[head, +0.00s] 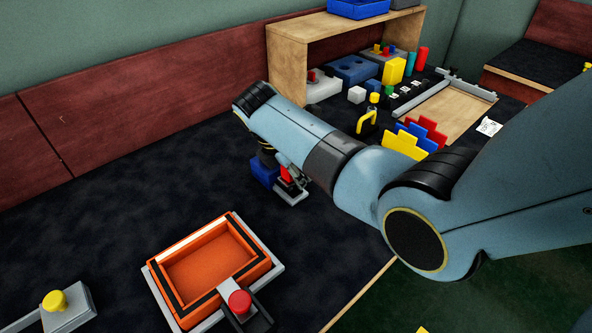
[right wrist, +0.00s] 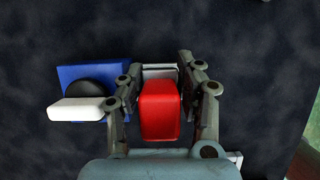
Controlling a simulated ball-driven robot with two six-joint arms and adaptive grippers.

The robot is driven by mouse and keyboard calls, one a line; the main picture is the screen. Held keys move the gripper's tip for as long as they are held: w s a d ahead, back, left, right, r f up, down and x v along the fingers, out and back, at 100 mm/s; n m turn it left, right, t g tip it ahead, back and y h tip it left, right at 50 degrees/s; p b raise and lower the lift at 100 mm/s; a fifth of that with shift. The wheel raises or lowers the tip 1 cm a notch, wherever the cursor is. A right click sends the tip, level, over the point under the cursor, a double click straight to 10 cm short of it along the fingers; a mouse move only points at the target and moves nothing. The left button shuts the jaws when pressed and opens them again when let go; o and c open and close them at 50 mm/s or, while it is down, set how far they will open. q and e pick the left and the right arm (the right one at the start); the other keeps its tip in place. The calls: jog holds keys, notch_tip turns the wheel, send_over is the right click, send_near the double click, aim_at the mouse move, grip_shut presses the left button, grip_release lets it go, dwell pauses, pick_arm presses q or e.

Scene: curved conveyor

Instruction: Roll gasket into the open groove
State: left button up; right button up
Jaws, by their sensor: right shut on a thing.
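An orange rectangular frame (head: 243,230) with a recessed floor sits on a grey plate (head: 270,268) on the dark bench. A black strip, seemingly the gasket (head: 165,288), runs along parts of its rim. A pale band, perhaps open groove (head: 192,238), shows along the far-left side. My right gripper (head: 286,177) is beyond the frame, up and right of it, shut on a red block-shaped handle (right wrist: 160,110). The handle sits between both fingers in the right wrist view. A grey metal piece (head: 291,194) shows beneath it; whether it touches the bench is unclear. My left gripper is not in view.
A blue block (right wrist: 95,82) with a black round part and white bar is beside the right gripper. A red knob (head: 240,301) stands at the frame's near corner. A yellow-knobbed grey box (head: 68,308) is lower left. A wooden shelf and several coloured parts fill the back.

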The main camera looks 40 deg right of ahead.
jog(key=shift+f, duration=0.4)
jog(key=shift+f+p, duration=0.15)
jog(key=shift+p, duration=0.35)
dwell(2.9)
jog(key=shift+r+p, duration=0.7)
jog(key=shift+p, duration=0.15)
notch_tip(320, 180, up, 6)
jog(key=p, duration=0.6)
jog(key=shift+p, duration=0.4)
jog(key=shift+f, duration=0.15)
